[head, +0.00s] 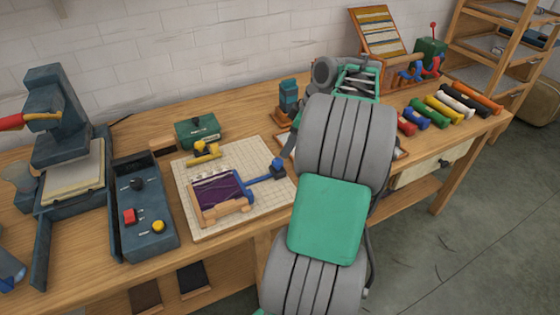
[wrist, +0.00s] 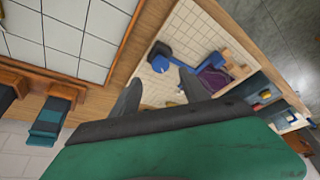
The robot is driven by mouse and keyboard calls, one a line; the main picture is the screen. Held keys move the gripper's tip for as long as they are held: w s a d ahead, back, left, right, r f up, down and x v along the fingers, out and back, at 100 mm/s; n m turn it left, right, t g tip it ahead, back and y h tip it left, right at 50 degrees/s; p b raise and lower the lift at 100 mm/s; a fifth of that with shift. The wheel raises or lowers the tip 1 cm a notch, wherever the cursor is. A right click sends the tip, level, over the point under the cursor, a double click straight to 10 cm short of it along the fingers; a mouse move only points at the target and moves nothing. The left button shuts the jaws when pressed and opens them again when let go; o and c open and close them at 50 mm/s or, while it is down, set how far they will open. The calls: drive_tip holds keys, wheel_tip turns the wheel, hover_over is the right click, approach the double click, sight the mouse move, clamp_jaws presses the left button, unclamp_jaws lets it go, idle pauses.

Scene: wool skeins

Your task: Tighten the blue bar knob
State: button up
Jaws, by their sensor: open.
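The blue knob (head: 278,166) sits at the right end of a blue bar (head: 262,179) on the grid mat (head: 235,218), beside a small wooden frame with purple cloth (head: 217,195). In the wrist view the blue knob (wrist: 160,63) shows just beyond the fingertips, with the bar running right toward the purple cloth (wrist: 212,80). My gripper (wrist: 160,82) is open and empty, its dark fingers spread on either side of the line to the knob. They appear apart from the knob. In the head view my arm hides most of the gripper.
A yellow-knobbed part (head: 204,152) and a green box (head: 197,131) are near the mat's back edge. A dark tray (head: 150,243) with several small knobs stands left. Coloured skeins (head: 445,110) lie right. A dark press (head: 62,130) stands far left.

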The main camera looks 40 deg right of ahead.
sight(278, 161)
drive_tip(key=b+x, duration=0.1)
drive_tip(key=x, duration=0.6)
drive_tip(key=shift+w+a+f, duration=0.1)
drive_tip(key=shift+w+f, duration=0.05)
drive_tip(key=shift+f, duration=0.05)
drive_tip(key=shift+c, duration=0.2)
clamp_jaws()
